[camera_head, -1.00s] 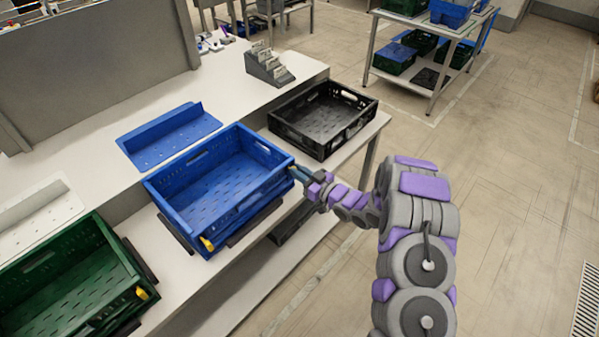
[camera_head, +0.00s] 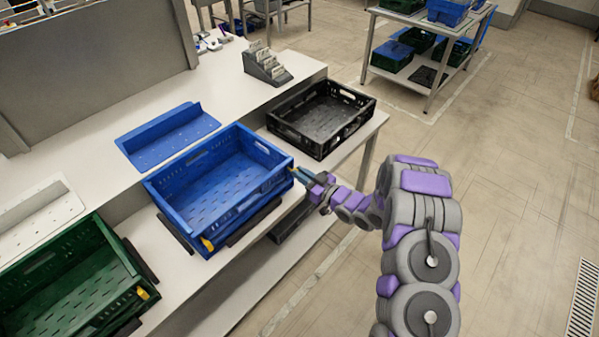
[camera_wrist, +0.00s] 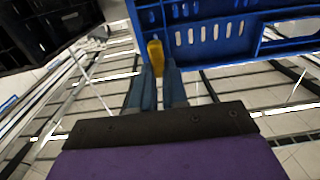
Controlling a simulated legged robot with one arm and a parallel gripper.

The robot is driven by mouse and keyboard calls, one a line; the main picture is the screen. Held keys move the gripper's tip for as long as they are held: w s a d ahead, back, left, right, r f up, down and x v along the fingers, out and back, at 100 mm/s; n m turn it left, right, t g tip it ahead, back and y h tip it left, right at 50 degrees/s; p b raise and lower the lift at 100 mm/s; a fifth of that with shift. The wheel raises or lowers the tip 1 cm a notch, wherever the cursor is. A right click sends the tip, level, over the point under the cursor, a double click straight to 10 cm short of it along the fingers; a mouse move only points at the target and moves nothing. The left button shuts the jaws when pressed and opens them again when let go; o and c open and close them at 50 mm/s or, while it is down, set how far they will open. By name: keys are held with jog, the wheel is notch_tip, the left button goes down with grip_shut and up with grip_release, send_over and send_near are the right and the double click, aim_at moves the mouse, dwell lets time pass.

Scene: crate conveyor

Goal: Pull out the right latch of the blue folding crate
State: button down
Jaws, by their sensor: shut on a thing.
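The blue folding crate (camera_head: 222,230) stands open on the white bench in the head view, its near wall facing my arm. One yellow latch (camera_head: 207,244) shows at the left end of that wall. The right latch (camera_wrist: 155,55) is a yellow tab against the blue wall in the wrist view. My gripper (camera_head: 292,174) is at the crate's right near corner. In the wrist view its two blue-grey fingers (camera_wrist: 158,75) are shut on the yellow latch, one on each side. The fingers hide part of the latch in the head view.
A black crate (camera_head: 310,149) stands to the right of the blue crate. A green crate (camera_head: 110,300) with a yellow latch stands at the left. A blue sheet (camera_head: 165,140) lies behind the blue crate. The floor right of my arm is clear.

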jog(key=c, duration=1.1)
grip_release()
jog(key=shift+d, duration=0.1)
jog(key=p+v, duration=0.2)
jog(key=v, duration=1.5)
jog(key=shift+s+d, duration=0.1)
jog(key=shift+s, duration=0.05)
